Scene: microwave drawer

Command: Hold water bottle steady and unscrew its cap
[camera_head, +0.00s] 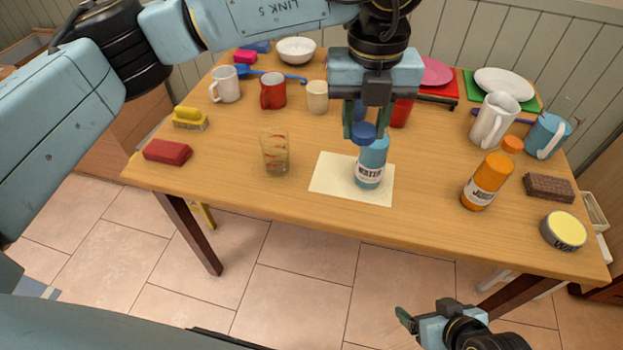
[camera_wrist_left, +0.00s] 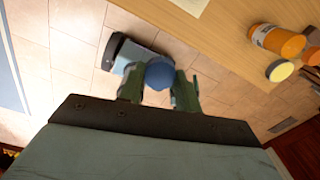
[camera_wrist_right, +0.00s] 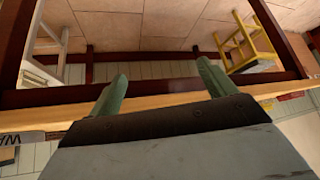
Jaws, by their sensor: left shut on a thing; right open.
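The water bottle (camera_head: 371,172) is light blue with a white label and a dark blue cap (camera_head: 364,133). It overlaps the pale mat (camera_head: 325,178) in the head view. My left gripper (camera_head: 364,136) points down and is shut around the cap end; its fingers hide part of the neck. In the left wrist view the cap (camera_wrist_left: 160,74) lies between the fingertips, with floor behind it and the bottle body (camera_wrist_left: 135,54) partly showing, so the bottle seems held clear of the table. My right gripper (camera_head: 404,318) is open and empty, low before the table; its fingers show in the right wrist view (camera_wrist_right: 160,88).
An orange juice bottle (camera_head: 487,182) and a yellow-topped tin (camera_head: 564,231) stand at the right. A glass (camera_head: 275,155) stands left of the mat. Mugs, plates and a bowl (camera_head: 296,50) fill the back. The table's front edge lies near my right gripper.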

